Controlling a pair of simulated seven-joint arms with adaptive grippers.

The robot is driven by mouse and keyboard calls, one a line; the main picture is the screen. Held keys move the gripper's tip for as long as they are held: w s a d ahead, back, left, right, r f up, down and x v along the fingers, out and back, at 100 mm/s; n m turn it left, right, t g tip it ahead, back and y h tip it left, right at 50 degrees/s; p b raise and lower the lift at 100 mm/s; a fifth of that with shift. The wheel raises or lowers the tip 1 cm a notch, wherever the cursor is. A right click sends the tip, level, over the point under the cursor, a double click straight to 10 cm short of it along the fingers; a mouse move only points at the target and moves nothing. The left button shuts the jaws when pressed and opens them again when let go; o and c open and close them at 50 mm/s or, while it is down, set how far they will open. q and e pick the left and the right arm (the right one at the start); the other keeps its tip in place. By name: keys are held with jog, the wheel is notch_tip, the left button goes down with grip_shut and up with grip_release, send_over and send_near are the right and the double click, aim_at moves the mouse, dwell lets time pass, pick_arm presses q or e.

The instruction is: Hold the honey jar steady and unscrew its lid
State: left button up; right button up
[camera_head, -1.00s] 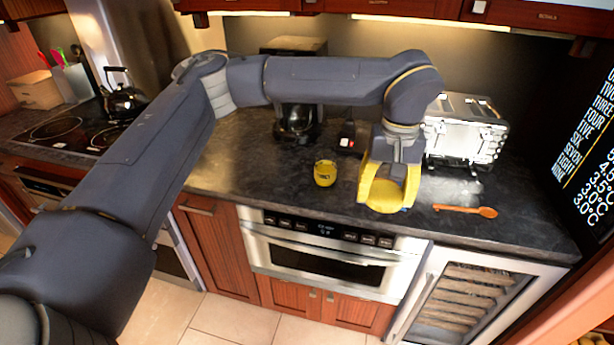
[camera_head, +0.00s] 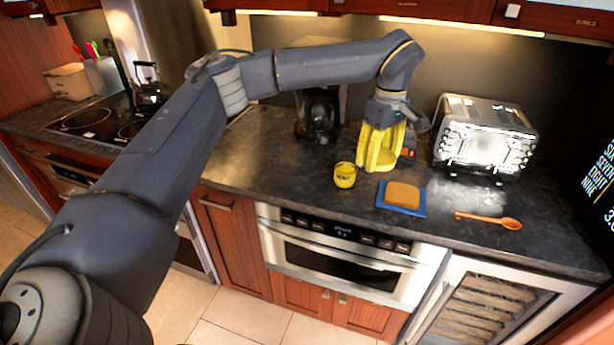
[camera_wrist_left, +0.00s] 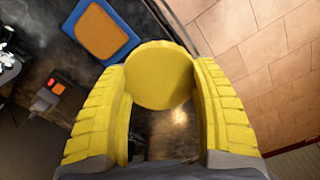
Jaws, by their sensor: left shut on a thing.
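A small yellow jar (camera_head: 345,176) with a dark mark on its front stands upright on the dark counter, just left of my left gripper and apart from it. It is too small to tell whether its top is open. My left gripper (camera_head: 376,168), with thick yellow fingers, points down over the counter. In the left wrist view, its fingertips (camera_wrist_left: 162,78) are closed around a round yellow disc (camera_wrist_left: 160,72) that looks like a lid. I cannot tell whether anything is below the disc. My right gripper is out of view.
An orange-brown slice on a blue board (camera_head: 382,207) and a wooden spoon (camera_head: 488,220) lie to the right. A silver toaster (camera_head: 485,138) stands behind them, and a coffee maker (camera_head: 318,115) stands at the back. The counter left of the jar is clear.

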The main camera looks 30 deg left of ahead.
pick_arm(q)
jog(key=w+a+n, duration=0.3)
jog(key=a+n, duration=0.3)
jog(key=n, duration=0.3)
jog(key=m, duration=3)
send_over(307, 175)
jog(key=shift+n, duration=0.3)
notch_tip(307, 175, down, 19)
jog(key=shift+f, duration=0.2)
jog(key=shift+s+f, duration=0.1)
jog(key=shift+f, duration=0.05)
